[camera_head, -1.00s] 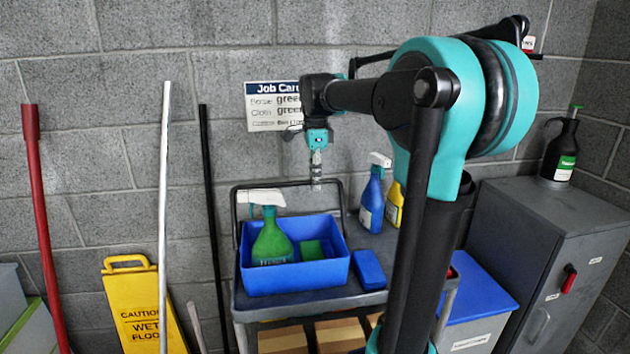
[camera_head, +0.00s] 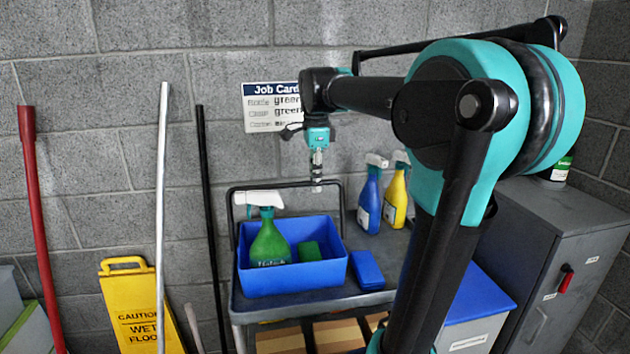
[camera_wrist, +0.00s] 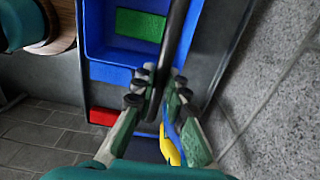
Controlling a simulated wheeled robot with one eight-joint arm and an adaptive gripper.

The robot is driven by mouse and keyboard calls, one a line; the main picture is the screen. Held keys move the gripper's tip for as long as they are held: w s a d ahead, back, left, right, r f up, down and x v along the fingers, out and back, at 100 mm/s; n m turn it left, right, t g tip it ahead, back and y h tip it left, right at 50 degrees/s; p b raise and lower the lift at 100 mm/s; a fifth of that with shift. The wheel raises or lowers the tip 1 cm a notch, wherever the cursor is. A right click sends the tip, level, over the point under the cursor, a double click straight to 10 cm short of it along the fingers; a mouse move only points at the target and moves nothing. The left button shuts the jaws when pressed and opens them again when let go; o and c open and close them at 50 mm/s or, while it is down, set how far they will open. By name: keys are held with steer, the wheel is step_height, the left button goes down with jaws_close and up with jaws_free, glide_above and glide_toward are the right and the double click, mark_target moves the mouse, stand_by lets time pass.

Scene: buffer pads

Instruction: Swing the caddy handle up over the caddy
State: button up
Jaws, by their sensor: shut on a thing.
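The blue caddy (camera_head: 293,277) sits on the grey cart and holds a green spray bottle (camera_head: 269,245) and a green sponge (camera_head: 309,251). The caddy's black handle (camera_head: 275,184) is a thin bar that stands raised along the caddy's back side. My gripper (camera_head: 317,187) points down onto the bar's top, right of its middle. In the wrist view the handle (camera_wrist: 176,38) runs between the fingers of my gripper (camera_wrist: 160,88), which is shut on it. The caddy (camera_wrist: 97,30) lies beside the bar there. The handle's lower ends are partly hidden.
A blue block (camera_head: 367,268) lies right of the caddy on the cart (camera_head: 335,301). Blue (camera_head: 370,203) and yellow (camera_head: 396,200) bottles stand behind it. A black pole (camera_head: 208,215) leans on the wall at left. A grey cabinet (camera_head: 560,225) stands at right.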

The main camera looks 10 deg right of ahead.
steer(key=shift+s+r, duration=0.25)
steer(key=shift+s, duration=0.9)
steer(key=shift+s+r, duration=0.1)
steer(key=shift+s, duration=1.45)
steer(key=o, duration=0.6)
steer(key=shift+o, duration=0.2)
steer(key=shift+r, duration=0.1)
step_height(320, 180, up, 7)
